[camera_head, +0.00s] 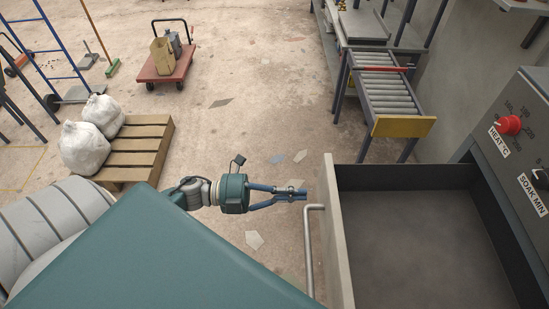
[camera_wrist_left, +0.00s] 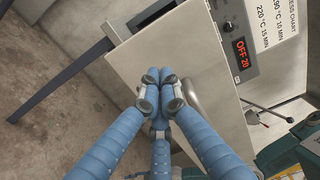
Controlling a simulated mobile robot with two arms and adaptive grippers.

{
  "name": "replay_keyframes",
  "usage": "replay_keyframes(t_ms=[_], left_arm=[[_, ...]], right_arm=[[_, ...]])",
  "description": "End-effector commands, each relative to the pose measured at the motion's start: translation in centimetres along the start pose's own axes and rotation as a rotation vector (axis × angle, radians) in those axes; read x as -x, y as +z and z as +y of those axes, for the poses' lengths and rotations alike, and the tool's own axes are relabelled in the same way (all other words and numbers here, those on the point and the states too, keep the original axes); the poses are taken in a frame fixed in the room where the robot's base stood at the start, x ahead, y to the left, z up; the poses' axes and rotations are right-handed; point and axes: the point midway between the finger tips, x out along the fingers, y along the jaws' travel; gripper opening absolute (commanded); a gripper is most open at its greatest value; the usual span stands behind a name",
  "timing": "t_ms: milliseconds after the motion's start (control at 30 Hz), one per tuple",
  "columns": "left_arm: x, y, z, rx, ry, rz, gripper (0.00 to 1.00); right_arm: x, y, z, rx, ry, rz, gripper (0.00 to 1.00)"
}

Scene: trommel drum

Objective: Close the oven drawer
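The oven drawer (camera_head: 337,236) stands pulled out at the right in the head view. Its inside is dark and looks empty. A metal bar handle (camera_head: 309,255) runs along its front panel. My left gripper (camera_head: 303,193) is at the far end of the handle, just outside the front panel. Its fingers are drawn together with nothing visible between them. In the left wrist view the fingertips (camera_wrist_left: 160,76) lie over the pale drawer front (camera_wrist_left: 128,62), and the curved handle (camera_wrist_left: 194,94) shows beside and behind them. Whether they touch the panel is unclear. My right gripper is not in view.
The oven's control panel (camera_head: 515,130) with a red knob rises at the right. A roller conveyor (camera_head: 385,92) stands beyond the drawer. A pallet (camera_head: 138,150) with white sacks and a red cart (camera_head: 166,66) are farther left. The floor between is mostly clear.

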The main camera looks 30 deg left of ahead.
Motion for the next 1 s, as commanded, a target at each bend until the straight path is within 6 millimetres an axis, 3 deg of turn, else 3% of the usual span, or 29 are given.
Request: replay_keyframes(t_ms=[233, 767, 1000], left_arm=[[-2.9, 0.0, -0.2, 0.002, -0.001, -0.001, 0.00], [-3.6, 0.0, 0.1, 0.001, 0.000, 0.000, 0.00], [-6.9, 0.0, 0.0, 0.000, -0.005, 0.001, 0.00]], right_arm=[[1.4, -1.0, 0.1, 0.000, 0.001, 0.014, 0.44], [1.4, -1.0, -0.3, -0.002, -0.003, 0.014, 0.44], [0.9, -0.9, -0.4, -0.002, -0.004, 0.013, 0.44]])
